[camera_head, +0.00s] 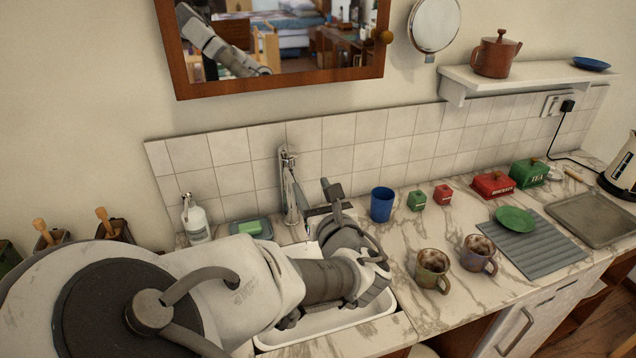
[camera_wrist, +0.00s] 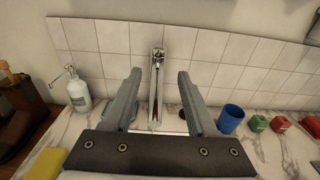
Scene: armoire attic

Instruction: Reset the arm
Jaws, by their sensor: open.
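My gripper (camera_wrist: 156,90) shows in the wrist view with its two fingers spread wide apart and nothing between them. The tap (camera_wrist: 157,75) shows beyond the fingers, between them in the picture. In the head view my arm reaches from the lower left over the white sink (camera_head: 335,325), with its wrist end close to the tap (camera_head: 289,185). The fingertips are mostly hidden in the head view.
A blue cup (camera_head: 382,204), two mugs (camera_head: 432,270) (camera_head: 479,254), small green and red boxes and a grey drying mat (camera_head: 530,250) stand right of the sink. A soap bottle (camera_head: 195,218) stands left. A shelf (camera_head: 520,78) and a mirror (camera_head: 280,88) are on the wall.

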